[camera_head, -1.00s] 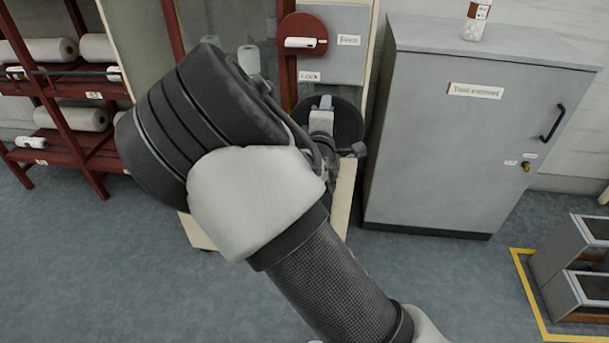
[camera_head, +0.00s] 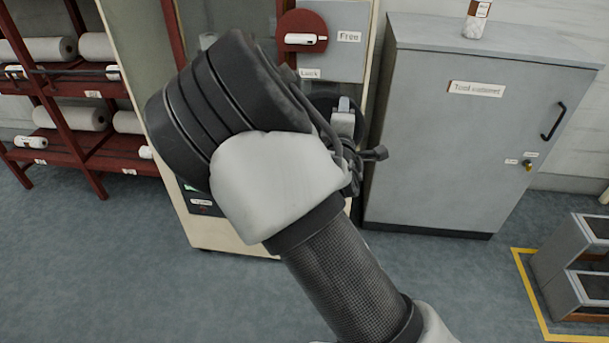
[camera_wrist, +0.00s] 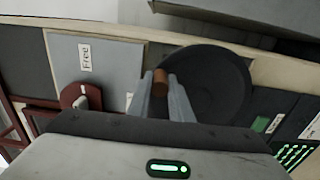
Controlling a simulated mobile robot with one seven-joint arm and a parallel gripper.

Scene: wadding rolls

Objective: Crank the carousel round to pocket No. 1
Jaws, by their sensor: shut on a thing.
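The carousel cabinet (camera_head: 133,38) is a cream-framed case with a glass front, largely hidden behind my arm. Its crank is a round black disc (camera_wrist: 215,88) with a small brown knob (camera_wrist: 160,82). My gripper (camera_wrist: 161,93) is shut on this knob, at the disc's left side in the wrist view. In the head view my wrist hides most of the disc and one finger shows. Above the crank, a red round plate (camera_head: 302,31) carries a white lever (camera_head: 304,39) lying level, pointing towards the "Free" label (camera_head: 348,36). I cannot read a pocket number.
A red rack (camera_head: 75,77) with white rolls stands at the left. A grey tool cabinet (camera_head: 470,130) stands close on the right, with a small jar (camera_head: 474,25) on top. Grey bins (camera_head: 585,262) stand inside a yellow floor line. The front floor is clear.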

